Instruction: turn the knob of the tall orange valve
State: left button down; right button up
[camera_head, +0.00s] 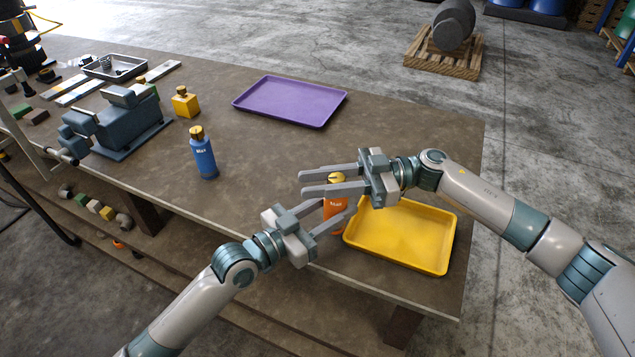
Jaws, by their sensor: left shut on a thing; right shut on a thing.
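The tall orange valve (334,204) stands upright at the front of the table, just left of the yellow tray. Its gold knob (337,177) is on top. My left gripper (338,206), reaching in from the lower left, is shut on the orange body, one finger on each side. My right gripper (302,183), reaching in from the right, has its fingers around the knob at the top and is shut on it; the fingertips extend left past the knob. The fingers hide parts of the body and knob.
A yellow tray (405,236) lies right of the valve, under my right gripper. A purple tray (290,101) lies behind. A blue valve (203,156), a small yellow valve (186,103) and a grey-blue machine (128,125) stand to the left. The table middle is clear.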

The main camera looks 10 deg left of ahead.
jog(key=shift+w+m+t, duration=0.15)
jog(key=shift+m+t, duration=0.3)
jog(key=shift+t, duration=0.25)
jog(key=shift+w+m+t, duration=0.15)
jog(key=shift+m+t, duration=0.3)
jog(key=shift+t, duration=0.25)
jog(key=o, duration=1.1)
jog(key=shift+d, duration=0.1)
jog(key=d, duration=0.4)
jog(key=w+d, duration=0.1)
jog(key=d, duration=0.6)
jog(key=shift+w+d, duration=0.3)
jog(key=shift+d, duration=0.05)
jog(key=shift+w+d, duration=0.25)
jog(key=shift+d, duration=1.75)
jog(key=shift+w+d, duration=0.3)
jog(key=shift+d, duration=1.65)
jog(key=shift+w+d, duration=0.25)
jog(key=shift+d, duration=1.75)
